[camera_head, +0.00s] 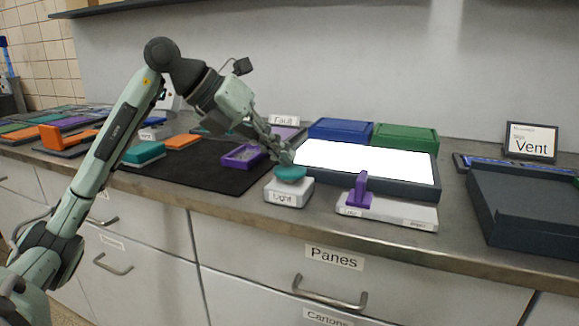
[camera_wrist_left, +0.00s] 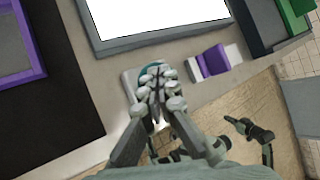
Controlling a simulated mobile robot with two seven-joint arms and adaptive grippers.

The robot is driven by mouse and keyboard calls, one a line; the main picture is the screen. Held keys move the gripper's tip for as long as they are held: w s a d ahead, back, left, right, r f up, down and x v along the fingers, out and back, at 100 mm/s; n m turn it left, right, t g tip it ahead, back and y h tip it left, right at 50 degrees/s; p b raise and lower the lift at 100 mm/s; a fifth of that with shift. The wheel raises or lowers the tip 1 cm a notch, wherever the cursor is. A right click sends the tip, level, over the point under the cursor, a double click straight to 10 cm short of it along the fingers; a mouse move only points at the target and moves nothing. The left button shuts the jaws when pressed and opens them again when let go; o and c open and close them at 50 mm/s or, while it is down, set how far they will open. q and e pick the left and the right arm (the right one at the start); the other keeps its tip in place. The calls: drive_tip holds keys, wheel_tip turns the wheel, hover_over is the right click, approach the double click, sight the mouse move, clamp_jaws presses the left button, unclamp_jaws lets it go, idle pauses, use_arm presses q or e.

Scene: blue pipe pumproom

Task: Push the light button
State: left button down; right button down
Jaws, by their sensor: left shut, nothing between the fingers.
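The light button is a teal dome (camera_head: 291,175) on a white box labelled "Light" (camera_head: 288,193), at the counter's front edge. My left gripper (camera_head: 287,159) is shut and empty, pointing down with its tips at the top of the dome. In the left wrist view the shut fingers (camera_wrist_left: 158,92) cover most of the button, and only a teal rim (camera_wrist_left: 147,69) and part of the white box (camera_wrist_left: 128,84) show. I cannot tell whether the tips touch or press it. The panel (camera_head: 366,163) behind the button glows white.
A purple lever (camera_head: 358,192) on a white base stands just right of the button. A purple tray (camera_head: 242,157) lies on the black mat (camera_head: 205,176) to the left. Blue (camera_head: 341,131) and green (camera_head: 405,139) bins stand behind the panel. A grey tray (camera_head: 528,203) is far right.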

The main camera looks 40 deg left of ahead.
sight(281, 167)
use_arm(q)
drive_tip(key=shift+f, duration=0.35)
idle(0.4)
drive_tip(key=shift+r, duration=0.6)
wheel_tip(281, 167, up, 6)
drive_tip(key=p, duration=0.5)
idle(0.4)
